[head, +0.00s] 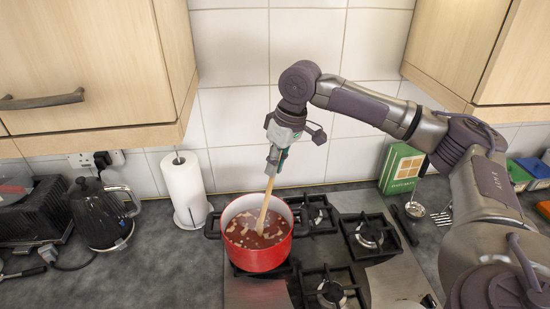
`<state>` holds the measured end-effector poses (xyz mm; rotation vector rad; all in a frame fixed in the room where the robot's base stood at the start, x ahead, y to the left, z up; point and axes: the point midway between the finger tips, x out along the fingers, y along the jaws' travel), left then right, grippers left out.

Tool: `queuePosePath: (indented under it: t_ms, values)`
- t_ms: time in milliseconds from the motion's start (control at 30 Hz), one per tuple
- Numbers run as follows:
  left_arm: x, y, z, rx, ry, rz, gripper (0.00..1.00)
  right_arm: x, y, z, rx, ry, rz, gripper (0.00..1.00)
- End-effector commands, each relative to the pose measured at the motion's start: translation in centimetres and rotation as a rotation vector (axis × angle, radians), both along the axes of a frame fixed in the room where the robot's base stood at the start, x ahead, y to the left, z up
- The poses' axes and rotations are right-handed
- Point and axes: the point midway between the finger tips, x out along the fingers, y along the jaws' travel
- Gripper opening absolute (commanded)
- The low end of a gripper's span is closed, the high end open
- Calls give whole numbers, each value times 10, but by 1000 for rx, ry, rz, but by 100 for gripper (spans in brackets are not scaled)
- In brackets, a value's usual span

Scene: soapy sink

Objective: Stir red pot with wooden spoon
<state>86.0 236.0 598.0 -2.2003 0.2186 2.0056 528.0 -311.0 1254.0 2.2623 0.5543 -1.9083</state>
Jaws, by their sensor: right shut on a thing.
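My right gripper (272,175) is above the pot and is shut on the wooden spoon (265,207). The spoon leans slightly, with its lower end in the liquid; its tip is hidden below the surface. My left gripper is not in view.
The steel hob (318,245) has several other burners, which are bare. A paper towel roll (185,188) and a black kettle (100,212) stand left of the pot. A green box (401,168) stands at the back right. Wooden cupboards (95,60) hang above.

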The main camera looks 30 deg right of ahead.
Motion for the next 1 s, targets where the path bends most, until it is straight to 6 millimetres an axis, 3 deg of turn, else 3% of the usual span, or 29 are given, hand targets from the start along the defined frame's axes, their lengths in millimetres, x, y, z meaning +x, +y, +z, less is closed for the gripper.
queuePosePath:
  t_ms: [500, 1000]
  values:
    - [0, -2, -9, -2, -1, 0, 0, 0, 0, -36, 0, -1, 1, 0]
    - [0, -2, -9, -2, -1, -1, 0, 0, 0, -39, 0, -1, 1, 0]
